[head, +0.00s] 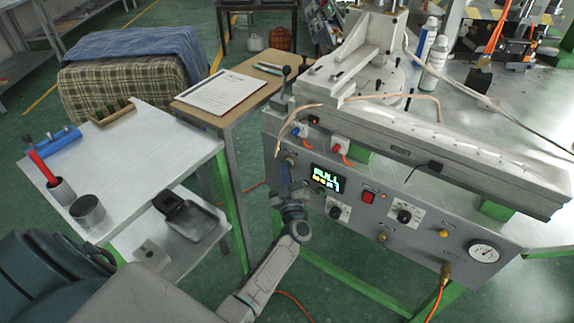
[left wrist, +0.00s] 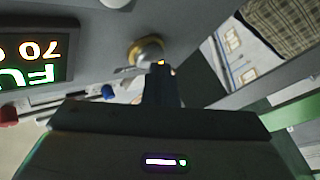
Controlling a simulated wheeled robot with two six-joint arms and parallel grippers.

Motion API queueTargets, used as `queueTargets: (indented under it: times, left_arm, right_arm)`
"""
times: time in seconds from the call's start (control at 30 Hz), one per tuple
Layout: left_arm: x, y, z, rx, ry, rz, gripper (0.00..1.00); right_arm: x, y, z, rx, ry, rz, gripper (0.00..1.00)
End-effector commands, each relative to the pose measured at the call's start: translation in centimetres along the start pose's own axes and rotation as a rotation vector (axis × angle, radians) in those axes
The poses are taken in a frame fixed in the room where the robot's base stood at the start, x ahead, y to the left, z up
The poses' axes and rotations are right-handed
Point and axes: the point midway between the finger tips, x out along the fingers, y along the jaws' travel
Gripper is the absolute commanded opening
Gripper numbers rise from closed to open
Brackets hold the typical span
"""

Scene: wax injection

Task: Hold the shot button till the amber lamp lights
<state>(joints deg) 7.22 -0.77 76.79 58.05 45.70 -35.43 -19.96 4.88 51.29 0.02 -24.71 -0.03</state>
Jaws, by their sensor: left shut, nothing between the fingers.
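The grey machine panel (head: 360,225) faces me. Its display (head: 327,180) shows green "FULL" above amber characters; it appears upside down in the left wrist view (left wrist: 38,60). A round brass-rimmed button (head: 291,158) sits at the panel's left end, and shows in the left wrist view (left wrist: 147,50). My left gripper (head: 284,177) is shut and empty, its tips at the button's edge (left wrist: 161,68). I cannot tell whether they press it. A small amber-yellow round piece (head: 444,234) sits at the panel's right; whether it is lit is unclear. My right gripper is not in view.
A wooden-topped table with a clipboard (head: 222,92) stands left of the machine. A metal cart (head: 130,160) carries cups and a blue tool.

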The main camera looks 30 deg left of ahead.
Motion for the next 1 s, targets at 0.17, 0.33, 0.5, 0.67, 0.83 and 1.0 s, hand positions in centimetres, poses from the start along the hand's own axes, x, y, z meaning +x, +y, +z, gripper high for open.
queueTargets:
  times: [0.17,0.33,0.5,0.67,0.83,1.0]
  left_arm:
    - [-0.4,-0.3,-0.4,0.002,-0.002,0.0,0.0]
    - [-1.1,-0.8,-0.8,0.001,-0.002,0.0,0.0]
    - [-1.3,-0.9,-0.8,0.0,-0.001,0.0,0.0]
    - [-1.3,-0.9,-0.8,0.0,-0.001,0.0,0.0]
    - [-1.9,-1.3,-1.5,0.002,-0.001,0.0,0.0]
    - [-3.1,-2.2,-2.5,0.002,-0.001,0.0,0.0]
  right_arm:
    - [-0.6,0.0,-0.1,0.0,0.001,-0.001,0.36]
    - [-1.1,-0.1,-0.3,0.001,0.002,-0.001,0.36]
    - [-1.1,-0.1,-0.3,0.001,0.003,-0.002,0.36]
    - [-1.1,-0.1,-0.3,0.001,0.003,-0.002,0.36]
    - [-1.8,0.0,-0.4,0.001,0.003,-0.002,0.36]
    - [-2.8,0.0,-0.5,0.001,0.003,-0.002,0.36]
